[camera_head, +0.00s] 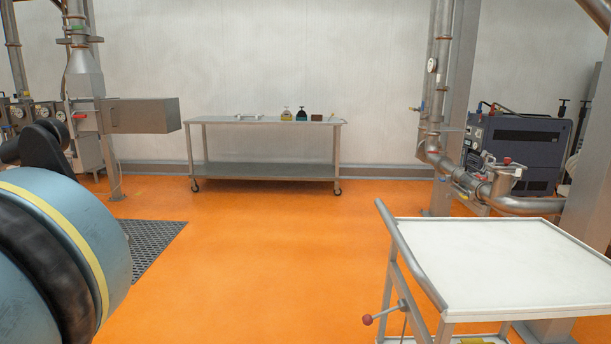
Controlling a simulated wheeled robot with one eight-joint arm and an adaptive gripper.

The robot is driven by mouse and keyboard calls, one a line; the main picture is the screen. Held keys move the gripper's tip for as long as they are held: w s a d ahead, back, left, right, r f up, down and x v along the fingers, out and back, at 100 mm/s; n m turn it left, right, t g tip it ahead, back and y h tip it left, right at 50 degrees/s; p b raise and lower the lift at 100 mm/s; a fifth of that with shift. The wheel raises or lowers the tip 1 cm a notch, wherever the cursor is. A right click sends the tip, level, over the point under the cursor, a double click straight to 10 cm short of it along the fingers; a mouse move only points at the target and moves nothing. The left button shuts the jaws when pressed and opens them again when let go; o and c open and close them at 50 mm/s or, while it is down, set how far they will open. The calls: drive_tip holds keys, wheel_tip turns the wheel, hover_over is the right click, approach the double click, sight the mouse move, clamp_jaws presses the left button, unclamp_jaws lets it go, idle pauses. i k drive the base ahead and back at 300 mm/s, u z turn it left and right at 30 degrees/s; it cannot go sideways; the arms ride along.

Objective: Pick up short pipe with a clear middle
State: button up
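A pale, short, elongated item (248,116) lies flat on the left half of the top of a wheeled metal table (222,121) by the far wall. It is too small to tell whether it is a pipe or has a clear middle. No other short pipe with a clear middle can be made out. My gripper is not in view.
Small items (301,114) stand on the far table's right half. A white-topped cart (500,262) stands near right, with a red-knobbed lever (367,319). Fixed piping (470,185) is at right. A blue rounded body (112,235) fills the left foreground. Orange floor (270,250) is clear between.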

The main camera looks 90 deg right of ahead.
sight(461, 176)
drive_tip(key=z, duration=3)
drive_tip(key=i, duration=3.75)
drive_tip(key=z, duration=0.55)
